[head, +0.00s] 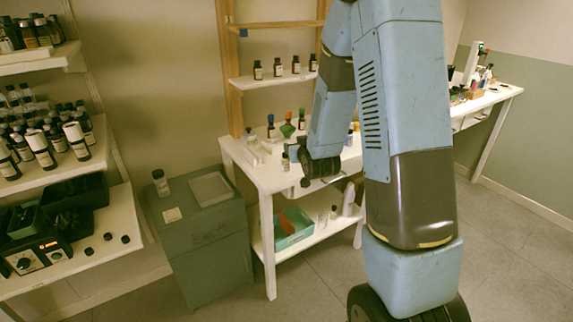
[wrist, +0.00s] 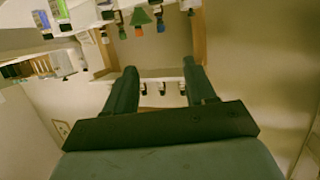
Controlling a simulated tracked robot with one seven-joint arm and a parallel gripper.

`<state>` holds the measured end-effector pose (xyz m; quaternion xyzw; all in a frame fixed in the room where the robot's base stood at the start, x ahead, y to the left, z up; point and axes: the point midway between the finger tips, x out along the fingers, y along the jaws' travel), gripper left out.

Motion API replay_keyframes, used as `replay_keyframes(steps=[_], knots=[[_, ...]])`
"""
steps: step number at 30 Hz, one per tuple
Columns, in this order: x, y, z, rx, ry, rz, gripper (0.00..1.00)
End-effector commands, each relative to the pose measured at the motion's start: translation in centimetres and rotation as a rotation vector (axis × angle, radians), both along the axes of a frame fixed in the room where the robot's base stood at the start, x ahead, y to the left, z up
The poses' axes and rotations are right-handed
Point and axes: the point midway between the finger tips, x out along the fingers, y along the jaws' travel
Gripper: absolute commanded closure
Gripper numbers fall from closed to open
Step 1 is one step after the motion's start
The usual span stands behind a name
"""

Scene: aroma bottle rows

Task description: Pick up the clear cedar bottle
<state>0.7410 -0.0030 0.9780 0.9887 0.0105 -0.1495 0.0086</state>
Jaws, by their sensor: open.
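Several small clear bottles show, but their labels are too small to read, so I cannot tell which is cedar. One clear bottle with a dark cap (head: 161,184) stands upright on the grey cabinet at the left. Another small clear bottle (head: 285,163) stands near the front edge of the white table. A third pale bottle (head: 333,213) stands on the table's lower shelf. My gripper (head: 312,175) is at the table's front edge, right of the second bottle. In the wrist view my gripper (wrist: 159,68) is open, its two dark fingers apart with nothing held between them.
Bottles with coloured tops (head: 287,126) stand farther back on the white table (head: 268,178). Dark bottles (head: 277,67) line the wooden rack's shelf. A teal bin (head: 291,238) sits below. Crowded shelves (head: 70,165) stand left of the grey cabinet (head: 205,235). Floor shows in front.

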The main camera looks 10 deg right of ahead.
Motion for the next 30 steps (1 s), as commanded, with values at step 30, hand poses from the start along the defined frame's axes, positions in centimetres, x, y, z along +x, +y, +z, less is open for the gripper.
replay_keyframes(steps=[30], knots=[[3.2, 0.4, -10.1, 0.025, -0.302, 0.032, 0.45]])
